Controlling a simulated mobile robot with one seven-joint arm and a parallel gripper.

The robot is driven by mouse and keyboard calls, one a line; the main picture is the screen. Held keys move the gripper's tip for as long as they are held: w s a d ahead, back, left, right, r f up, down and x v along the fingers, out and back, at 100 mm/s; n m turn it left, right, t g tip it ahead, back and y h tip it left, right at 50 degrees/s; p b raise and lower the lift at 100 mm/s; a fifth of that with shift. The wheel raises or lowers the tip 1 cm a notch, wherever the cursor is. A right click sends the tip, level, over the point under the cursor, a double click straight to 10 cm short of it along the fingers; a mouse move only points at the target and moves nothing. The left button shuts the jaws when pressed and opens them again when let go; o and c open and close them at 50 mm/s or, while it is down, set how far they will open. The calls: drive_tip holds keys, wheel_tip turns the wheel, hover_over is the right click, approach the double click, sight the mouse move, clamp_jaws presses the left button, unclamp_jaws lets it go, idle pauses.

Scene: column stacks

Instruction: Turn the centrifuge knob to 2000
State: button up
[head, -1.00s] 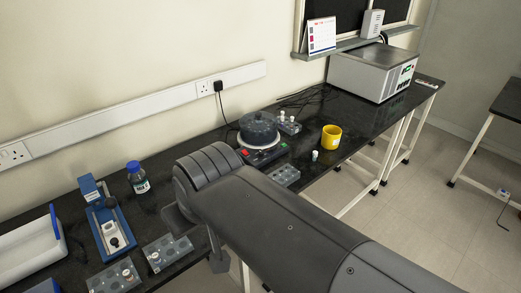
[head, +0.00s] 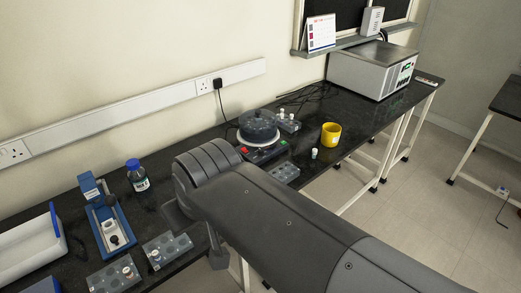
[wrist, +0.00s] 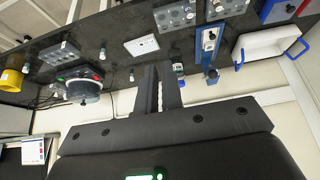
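The centrifuge (head: 259,123) is a round device with a dark domed lid and a dark front panel (head: 264,151) with red and green spots. It stands on the black bench beyond my arm in the head view. In the wrist view the centrifuge (wrist: 83,90) is left of my fingers, apart from them. Its knob is too small to make out. In the head view my arm hides most of the gripper.
Near the centrifuge are a yellow cup (head: 331,135), a small white-capped vial (head: 314,153) and grey tube racks (head: 285,173). A blue-capped bottle (head: 137,175), a blue device (head: 110,230) and a white tray (head: 28,248) are on the left. A large grey box-shaped machine (head: 372,68) stands at the far end.

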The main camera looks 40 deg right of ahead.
drive_tip(key=o, duration=0.8)
drive_tip(key=w+d+m, duration=0.1)
drive_tip(key=w+d, duration=0.1)
drive_tip(key=w, duration=0.2)
drive_tip(key=w+d+r+h, duration=0.1)
drive_tip(key=w+d, duration=0.1)
drive_tip(key=w, duration=0.1)
drive_tip(key=w+d+m+h, duration=0.1)
drive_tip(key=w+d, duration=0.2)
drive_tip(key=w, duration=0.1)
drive_tip(key=shift+w+d+r+m+g, duration=0.1)
drive_tip(key=shift+w+r+m+g, duration=0.2)
drive_tip(key=shift+w+r+g, duration=0.1)
drive_tip(key=m+g+h, duration=0.1)
drive_tip(key=m+g, duration=0.1)
drive_tip(key=m, duration=0.4)
hover_over(261, 150)
drive_tip(key=s+a, duration=0.3)
wheel_tip(261, 150, down, 18)
drive_tip(key=x, duration=1)
drive_tip(key=shift+w+d+f, duration=0.1)
drive_tip(key=shift+w, duration=0.15)
drive_tip(key=shift+c, duration=0.2)
clamp_jaws()
